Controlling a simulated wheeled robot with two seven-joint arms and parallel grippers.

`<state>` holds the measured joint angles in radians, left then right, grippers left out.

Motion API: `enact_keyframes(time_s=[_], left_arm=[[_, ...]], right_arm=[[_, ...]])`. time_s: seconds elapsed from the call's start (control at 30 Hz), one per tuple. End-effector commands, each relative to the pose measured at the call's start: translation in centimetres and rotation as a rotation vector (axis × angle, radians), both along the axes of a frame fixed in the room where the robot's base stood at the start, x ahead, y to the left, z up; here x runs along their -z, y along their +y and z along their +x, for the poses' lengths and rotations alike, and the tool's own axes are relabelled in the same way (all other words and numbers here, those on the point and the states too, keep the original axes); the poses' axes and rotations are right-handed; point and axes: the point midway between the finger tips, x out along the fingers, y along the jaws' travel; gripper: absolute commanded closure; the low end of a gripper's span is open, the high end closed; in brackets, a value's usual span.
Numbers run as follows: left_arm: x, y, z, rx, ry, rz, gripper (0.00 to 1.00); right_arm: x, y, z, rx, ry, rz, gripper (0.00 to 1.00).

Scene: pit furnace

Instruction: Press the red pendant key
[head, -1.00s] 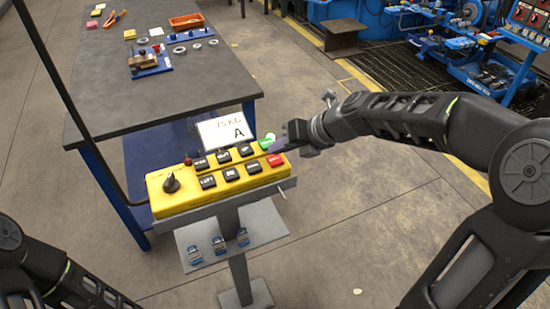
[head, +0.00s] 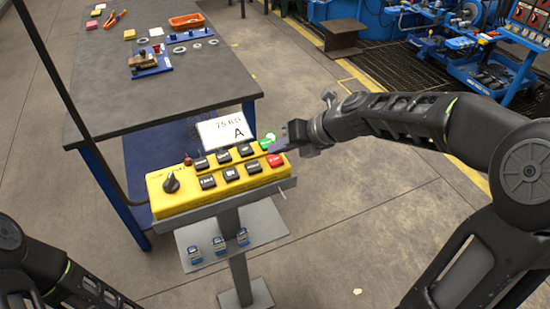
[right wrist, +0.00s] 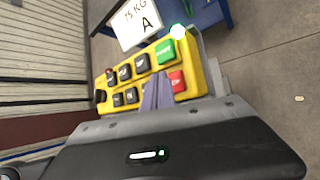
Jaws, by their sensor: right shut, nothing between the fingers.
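The red key (head: 276,160) is at the right end of the near row on the yellow pendant box (head: 190,200). It also shows in the right wrist view (right wrist: 178,81), beside the fingertips. My right gripper (head: 280,144) is shut and empty, its tips just above the far side of the red key. In the right wrist view the closed fingers (right wrist: 157,93) overlap the panel next to the red key; I cannot tell whether they touch it. My left arm shows at the lower left, but its gripper is out of view.
A green key (head: 265,145) is behind the red one, with several black keys (head: 231,174) and a rotary knob (head: 171,183) to the left. A card marked A (head: 226,130) stands behind the box. A workbench (head: 150,95) is beyond. Open floor lies to the right.

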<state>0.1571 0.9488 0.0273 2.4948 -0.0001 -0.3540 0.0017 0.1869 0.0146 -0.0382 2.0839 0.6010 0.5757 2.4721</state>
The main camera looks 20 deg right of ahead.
Motion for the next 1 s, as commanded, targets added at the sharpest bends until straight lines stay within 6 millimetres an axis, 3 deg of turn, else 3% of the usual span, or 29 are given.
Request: enact_keyframes(time_s=[1.0], left_arm=[[0.1, 0.0, 0.0, 0.0, 0.0, 0.0, 0.67]], right_arm=[[1.2, 0.0, 0.0, 0.001, 0.0, 0.001, 1.0]])
